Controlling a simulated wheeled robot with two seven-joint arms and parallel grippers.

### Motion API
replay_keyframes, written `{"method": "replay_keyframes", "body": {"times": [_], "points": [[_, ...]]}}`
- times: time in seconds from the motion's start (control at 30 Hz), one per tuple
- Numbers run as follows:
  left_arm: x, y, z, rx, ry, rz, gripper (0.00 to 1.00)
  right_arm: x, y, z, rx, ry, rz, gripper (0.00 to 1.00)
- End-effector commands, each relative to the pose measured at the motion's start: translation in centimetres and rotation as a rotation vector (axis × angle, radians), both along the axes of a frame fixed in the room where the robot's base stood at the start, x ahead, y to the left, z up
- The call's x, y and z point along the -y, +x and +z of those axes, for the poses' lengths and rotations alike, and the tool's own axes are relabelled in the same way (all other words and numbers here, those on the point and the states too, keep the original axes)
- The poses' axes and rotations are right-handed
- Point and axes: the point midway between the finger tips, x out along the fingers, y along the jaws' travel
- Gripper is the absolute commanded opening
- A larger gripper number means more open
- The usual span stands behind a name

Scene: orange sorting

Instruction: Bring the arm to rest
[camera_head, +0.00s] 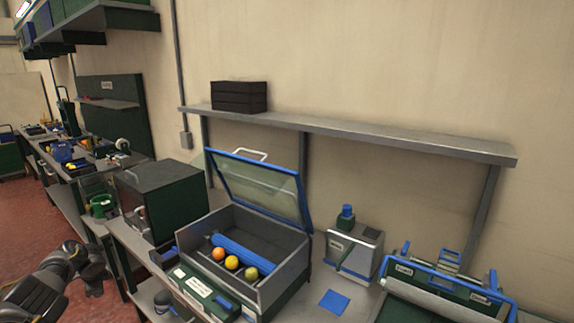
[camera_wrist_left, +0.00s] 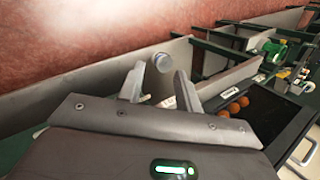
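My left arm (camera_head: 62,280) comes in at the lower left of the head view, over the floor beside the bench; its fingertips cannot be made out there. In the left wrist view my left gripper (camera_wrist_left: 159,78) is open, its two fingers apart, with nothing held between them. A round grey item (camera_wrist_left: 162,62) shows beyond the fingertips, apart from them as far as I can tell. My right gripper is in neither view.
An open-lidded machine (camera_head: 283,290) holds an orange fruit (camera_head: 218,253), a yellow-orange one (camera_head: 232,262) and a yellow-green one (camera_head: 251,273). A dark green box (camera_head: 165,205) stands left of it. Orange fruits (camera_wrist_left: 233,107) lie right of the gripper. Red floor (camera_head: 35,235) is clear.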

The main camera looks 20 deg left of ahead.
Motion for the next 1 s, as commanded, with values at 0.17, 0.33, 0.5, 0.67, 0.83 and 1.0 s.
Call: {"method": "replay_keyframes", "body": {"times": [0.17,0.33,0.5,0.67,0.83,1.0], "points": [[-2.4,-9.1,-9.2,0.012,0.076,0.091,0.34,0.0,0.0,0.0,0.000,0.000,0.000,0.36],[-4.5,-18.3,-14.2,0.045,0.159,0.134,0.34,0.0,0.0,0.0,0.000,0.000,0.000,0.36],[-6.0,-25.5,-16.0,0.071,0.220,0.141,0.34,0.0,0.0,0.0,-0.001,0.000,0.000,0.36],[-6.9,-30.8,-16.4,0.087,0.261,0.130,0.34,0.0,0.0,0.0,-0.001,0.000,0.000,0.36],[-6.5,-34.9,-17.2,0.104,0.273,0.120,0.34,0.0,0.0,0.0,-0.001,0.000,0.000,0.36],[-1.6,-36.2,-22.3,0.095,0.190,0.153,0.34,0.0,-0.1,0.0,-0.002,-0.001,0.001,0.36]]}}
